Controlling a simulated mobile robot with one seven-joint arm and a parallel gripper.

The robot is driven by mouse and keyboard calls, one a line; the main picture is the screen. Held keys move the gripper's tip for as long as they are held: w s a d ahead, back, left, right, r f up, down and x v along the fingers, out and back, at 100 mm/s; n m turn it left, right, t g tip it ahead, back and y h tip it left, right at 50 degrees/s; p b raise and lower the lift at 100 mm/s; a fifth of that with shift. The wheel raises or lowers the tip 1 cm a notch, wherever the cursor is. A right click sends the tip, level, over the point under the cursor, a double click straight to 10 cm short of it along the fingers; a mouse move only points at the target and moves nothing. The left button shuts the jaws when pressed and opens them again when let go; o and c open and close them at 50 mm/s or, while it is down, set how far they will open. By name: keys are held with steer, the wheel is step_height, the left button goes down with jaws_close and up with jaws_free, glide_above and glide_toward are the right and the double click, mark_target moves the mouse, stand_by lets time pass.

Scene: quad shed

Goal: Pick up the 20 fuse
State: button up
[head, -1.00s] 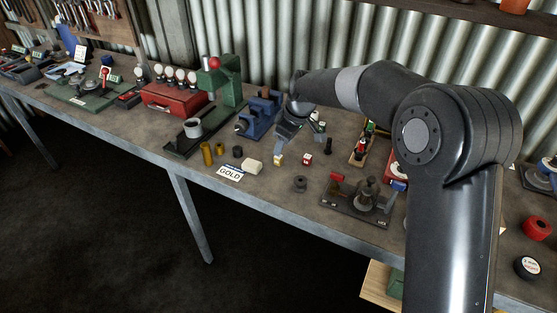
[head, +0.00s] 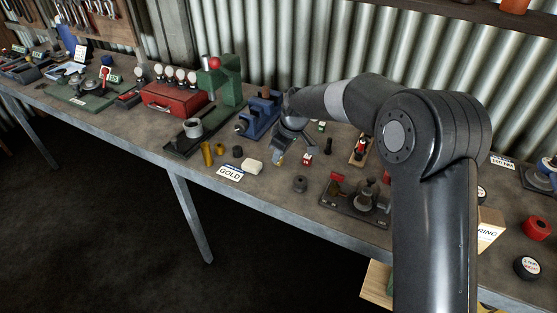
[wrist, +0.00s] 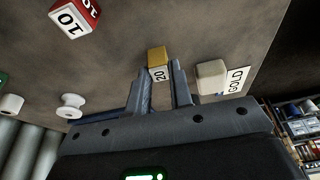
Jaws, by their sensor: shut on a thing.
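The 20 fuse is a small block with a yellow top and a white face marked 20. In the wrist view the fuse (wrist: 158,57) sits between the tips of my gripper (wrist: 161,70), which is shut on it. In the head view my gripper (head: 280,155) points down at the bench, and the fuse is mostly hidden by the fingers. I cannot tell whether the fuse touches the bench.
The red 10 fuse (head: 307,159) stands just right. A cream block (head: 252,165) and the GOLD card (head: 229,172) lie left. A dark round part (head: 300,184) is in front; a blue vise (head: 262,117) and green press (head: 228,80) are behind.

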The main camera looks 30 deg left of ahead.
jaws_close()
steer(key=shift+r, duration=0.1)
